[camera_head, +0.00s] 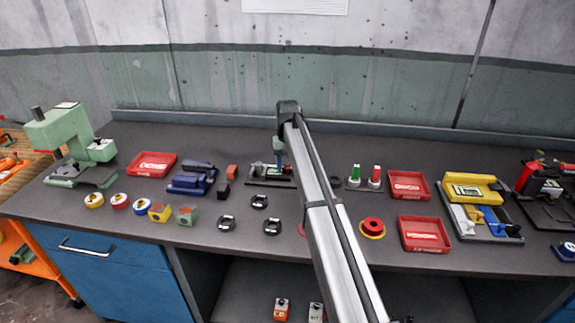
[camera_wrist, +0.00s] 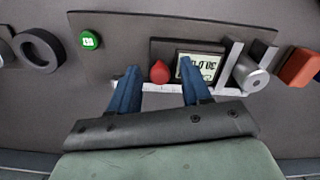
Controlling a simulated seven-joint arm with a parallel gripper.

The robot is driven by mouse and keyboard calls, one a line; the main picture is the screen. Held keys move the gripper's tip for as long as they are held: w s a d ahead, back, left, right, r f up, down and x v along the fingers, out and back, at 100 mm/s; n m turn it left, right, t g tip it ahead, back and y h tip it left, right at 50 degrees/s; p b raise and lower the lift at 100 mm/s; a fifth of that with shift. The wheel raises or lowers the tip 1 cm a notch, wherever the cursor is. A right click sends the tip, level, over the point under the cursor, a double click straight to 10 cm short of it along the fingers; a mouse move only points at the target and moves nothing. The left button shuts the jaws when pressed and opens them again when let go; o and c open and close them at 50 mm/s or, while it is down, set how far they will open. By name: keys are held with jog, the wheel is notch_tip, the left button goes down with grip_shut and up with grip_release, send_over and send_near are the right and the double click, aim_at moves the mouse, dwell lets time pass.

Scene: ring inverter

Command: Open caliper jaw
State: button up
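The caliper shows in the wrist view on a dark base plate (camera_wrist: 110,35). It has a display (camera_wrist: 200,66) with upside-down digits, a red knob (camera_wrist: 160,72) and a pale beam (camera_wrist: 160,88). Pale metal jaws (camera_wrist: 229,68) stand right of the display, beside a grey metal cylinder (camera_wrist: 250,77). A green button (camera_wrist: 89,41) sits at the plate's left. My gripper (camera_wrist: 158,67) is open, its two blue fingers apart, with the red knob between them in the picture; contact cannot be told. In the head view, my gripper (camera_head: 279,160) is over the caliper (camera_head: 262,172), which my arm partly hides.
Black rings (camera_head: 259,202) lie in front of the caliper. A blue device (camera_head: 192,179) stands left, green and red posts (camera_head: 376,174) right. Red trays (camera_head: 424,235) and a yellow-and-blue fixture (camera_head: 475,205) are further right. A green press (camera_head: 72,145) stands far left.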

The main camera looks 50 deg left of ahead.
grip_shut()
dwell(0.4)
jog(key=shift+w+d, duration=1.2)
jog(key=shift+w, duration=0.05)
jog(key=shift+o, duration=0.2)
grip_release()
jog(key=shift+r, duration=0.1)
notch_tip(320, 180, up, 14)
jog(key=shift+f, duration=0.2)
